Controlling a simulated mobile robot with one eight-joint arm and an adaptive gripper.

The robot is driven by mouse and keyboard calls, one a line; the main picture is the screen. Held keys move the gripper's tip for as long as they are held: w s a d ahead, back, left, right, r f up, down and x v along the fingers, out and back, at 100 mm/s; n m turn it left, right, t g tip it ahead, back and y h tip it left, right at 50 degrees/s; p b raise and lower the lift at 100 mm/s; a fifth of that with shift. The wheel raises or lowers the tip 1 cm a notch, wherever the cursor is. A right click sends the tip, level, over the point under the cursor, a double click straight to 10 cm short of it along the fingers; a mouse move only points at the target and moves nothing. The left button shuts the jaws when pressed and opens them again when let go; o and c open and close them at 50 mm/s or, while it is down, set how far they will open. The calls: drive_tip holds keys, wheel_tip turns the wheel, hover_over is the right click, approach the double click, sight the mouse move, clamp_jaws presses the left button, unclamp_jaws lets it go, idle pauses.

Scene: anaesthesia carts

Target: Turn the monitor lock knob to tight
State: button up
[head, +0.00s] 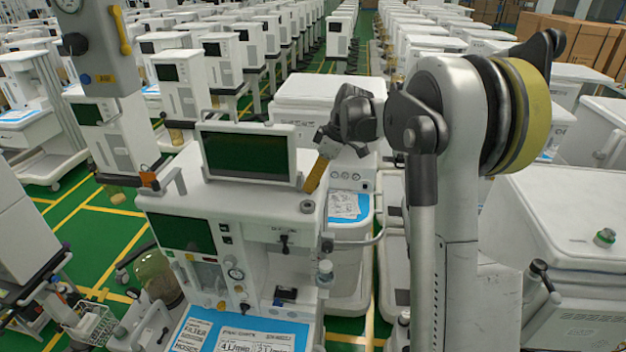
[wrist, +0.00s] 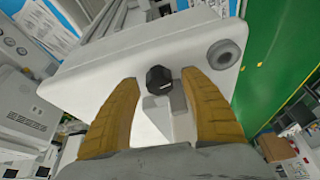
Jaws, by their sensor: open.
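The monitor (head: 248,153) stands upright on top of a white anaesthesia cart (head: 255,200), its dark green screen facing my body. A black faceted lock knob (wrist: 159,78) shows in the wrist view, beside a pale bracket (wrist: 157,112) above the white cart top. My gripper (wrist: 157,76) is open, with one yellow finger on each side of the knob and a visible gap on both sides. In the head view my gripper (head: 318,172) is at the monitor's right edge, pointing down. The knob cannot be made out there.
A grey round fitting (wrist: 225,54) sits on the cart top near its edge, close to the right finger. A grey column with a yellow handle (head: 120,30) stands at left. Other white carts (head: 325,95) crowd behind. Green floor shows between rows.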

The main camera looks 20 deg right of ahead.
drive_tip(key=v, duration=1.2)
drive_tip(key=w+a+f+n+g, duration=0.1)
drive_tip(key=f+n, duration=0.1)
drive_tip(key=f, duration=0.1)
drive_tip(key=w+a+f+n, duration=0.1)
drive_tip(key=f+n, duration=0.1)
drive_tip(key=f, duration=0.2)
drive_tip(key=w+a+f+n+g+y+p, duration=0.1)
drive_tip(key=f+n, duration=0.1)
drive_tip(key=f, duration=0.2)
drive_tip(key=shift+a+f+g, duration=0.1)
drive_tip(key=shift+a+g, duration=0.15)
drive_tip(key=shift+g, duration=0.05)
